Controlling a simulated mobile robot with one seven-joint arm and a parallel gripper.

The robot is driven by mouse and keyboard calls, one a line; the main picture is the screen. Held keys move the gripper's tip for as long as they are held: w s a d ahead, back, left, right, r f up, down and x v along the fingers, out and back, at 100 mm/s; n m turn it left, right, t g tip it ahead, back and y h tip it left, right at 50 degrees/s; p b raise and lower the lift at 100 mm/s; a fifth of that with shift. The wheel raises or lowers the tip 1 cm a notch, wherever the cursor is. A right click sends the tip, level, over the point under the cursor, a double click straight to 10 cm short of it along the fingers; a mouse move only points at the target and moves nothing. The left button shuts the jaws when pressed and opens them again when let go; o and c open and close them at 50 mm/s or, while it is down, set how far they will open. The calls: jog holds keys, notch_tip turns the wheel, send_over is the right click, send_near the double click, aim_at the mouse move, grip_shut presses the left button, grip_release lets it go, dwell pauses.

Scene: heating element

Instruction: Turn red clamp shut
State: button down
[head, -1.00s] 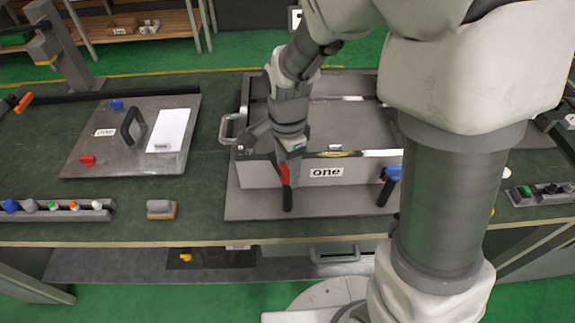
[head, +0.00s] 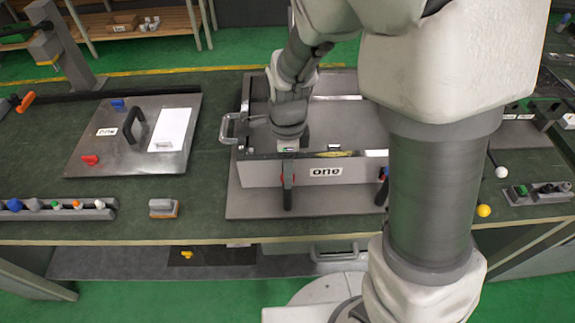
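The red clamp (head: 293,179) is on the front wall of the grey box labelled "one" (head: 262,176), left of the label. Its black handle (head: 287,200) points down toward the box's base plate. My gripper (head: 287,167) comes down from above in front of the clamp and covers much of its red part. The fingers are small and overlap the clamp, so I cannot tell if they are closed on it.
A flat lid (head: 95,155) with a black handle, a white sheet and small red and blue clamps lies on the bench at left. A grey block (head: 163,208) and a rack of coloured knobs (head: 80,213) are at the front left. My arm hides the box's right side.

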jog(key=shift+c, duration=0.4)
grip_release()
notch_tip(320, 180, up, 18)
jog(key=p, duration=0.1)
jog(key=shift+f, duration=0.25)
jog(key=s+d+r+n+t, duration=0.2)
jog(key=s+d+n, duration=0.3)
jog(key=n, duration=0.4)
jog(key=s+d+r+n+t, duration=0.1)
jog(key=s+d+n+t, duration=0.2)
jog(key=s+d+n, duration=0.2)
jog(key=s+n, duration=0.2)
jog(key=n, duration=0.2)
jog(key=shift+s+d+r+n+t, duration=0.15)
jog(key=shift+d+r+n+t, duration=0.05)
jog(key=shift+r+n+t, duration=0.15)
